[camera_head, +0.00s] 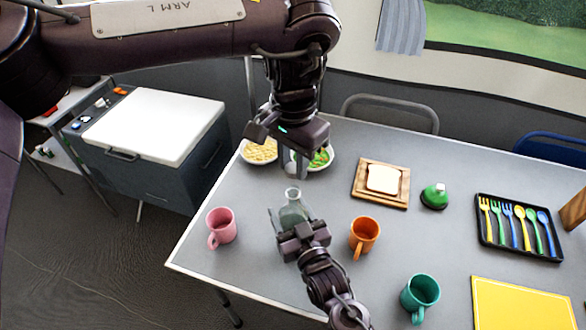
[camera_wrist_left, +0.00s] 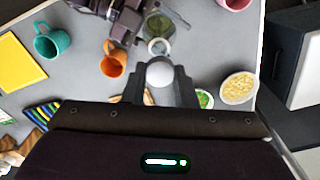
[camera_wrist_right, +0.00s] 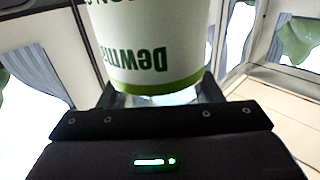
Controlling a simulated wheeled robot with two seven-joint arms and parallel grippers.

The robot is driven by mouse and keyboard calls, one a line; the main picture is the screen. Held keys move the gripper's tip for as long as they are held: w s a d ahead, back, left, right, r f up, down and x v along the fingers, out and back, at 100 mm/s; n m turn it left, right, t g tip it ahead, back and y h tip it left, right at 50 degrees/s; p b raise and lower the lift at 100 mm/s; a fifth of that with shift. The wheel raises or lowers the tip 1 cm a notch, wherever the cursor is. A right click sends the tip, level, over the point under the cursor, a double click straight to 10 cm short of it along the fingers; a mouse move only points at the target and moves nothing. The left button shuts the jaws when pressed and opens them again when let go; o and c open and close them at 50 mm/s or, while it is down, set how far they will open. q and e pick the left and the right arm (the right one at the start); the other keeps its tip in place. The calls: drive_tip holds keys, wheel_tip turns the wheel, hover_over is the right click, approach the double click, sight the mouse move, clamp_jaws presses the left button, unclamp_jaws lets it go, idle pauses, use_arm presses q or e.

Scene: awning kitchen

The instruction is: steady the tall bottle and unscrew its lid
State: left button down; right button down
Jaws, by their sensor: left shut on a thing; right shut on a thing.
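The tall bottle (camera_head: 293,214) is greenish clear glass and stands at the left front of the table. Its bare, open neck shows in the head view and as a ring in the left wrist view (camera_wrist_left: 158,46). My right gripper (camera_head: 298,233) is shut on the bottle's body; the right wrist view shows its white label (camera_wrist_right: 150,40) with green lettering, upside down. My left gripper (camera_head: 294,172) is above the bottle, shut on a round white lid (camera_wrist_left: 160,74), which is apart from the neck. In the head view the lid is mostly hidden by the fingers.
A pink mug (camera_head: 221,226) stands left of the bottle and an orange mug (camera_head: 364,235) close to its right. Two food bowls, one with pasta (camera_head: 258,152), sit behind. Toast on a board (camera_head: 381,181), a green bell-shaped thing (camera_head: 435,196) and a teal mug (camera_head: 419,295) are farther right.

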drive_tip(key=shift+c, duration=1.9)
unclamp_jaws()
drive_tip(key=shift+s, duration=0.1)
